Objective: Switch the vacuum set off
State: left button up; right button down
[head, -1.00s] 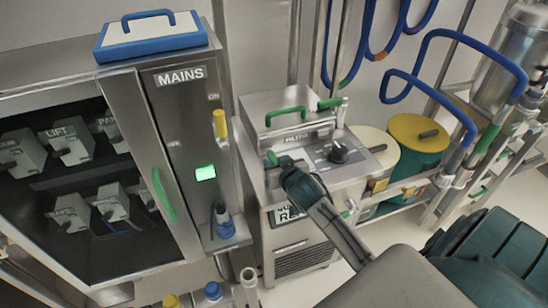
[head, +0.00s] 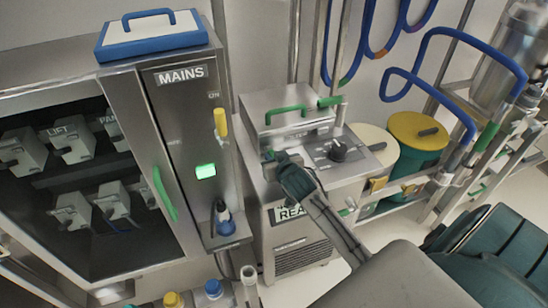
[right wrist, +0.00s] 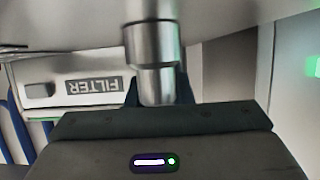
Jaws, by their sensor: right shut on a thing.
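The vacuum set (head: 286,228) is a steel cabinet in the middle of the head view, with a green handle on top and a black knob (head: 338,150) on its sloped panel. A sign (head: 288,213) on its front reads "REA…", the rest hidden behind my arm. My right gripper (head: 271,158) is at the upper left of the cabinet's front, shut on a small steel handle. In the right wrist view this steel handle (right wrist: 156,75) is a stepped cylinder between the dark fingers. A "FILTER" label (right wrist: 95,86) shows upside down beside it. My left gripper is out of view.
The MAINS cabinet (head: 181,110) stands left, with a yellow lever, a lit green lamp (head: 205,171) and a green door handle. A green drum with a yellow lid (head: 418,130) and blue hoses are to the right. A pipe (head: 249,285) rises in front.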

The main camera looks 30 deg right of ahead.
jog(key=shift+d+m+h, duration=0.15)
jog(key=shift+m+h, duration=0.35)
jog(key=shift+h, duration=0.1)
jog(key=shift+s+d+m+g+h+p, duration=0.15)
jog(key=shift+m+g+h+p, duration=0.15)
jog(key=shift+m+h, duration=0.1)
jog(key=shift+s+d+f+m+g+h+b, duration=0.1)
jog(key=shift+d+m+g+h+b, duration=0.15)
jog(key=shift+m+h, duration=0.3)
jog(key=shift+s+d+m+g+h+b, duration=0.15)
jog(key=shift+m+g+h, duration=0.2)
jog(key=shift+m+h, duration=0.2)
jog(key=shift+d+h, duration=0.1)
jog(key=shift+h, duration=0.2)
jog(key=c, duration=1.3)
grip_release()
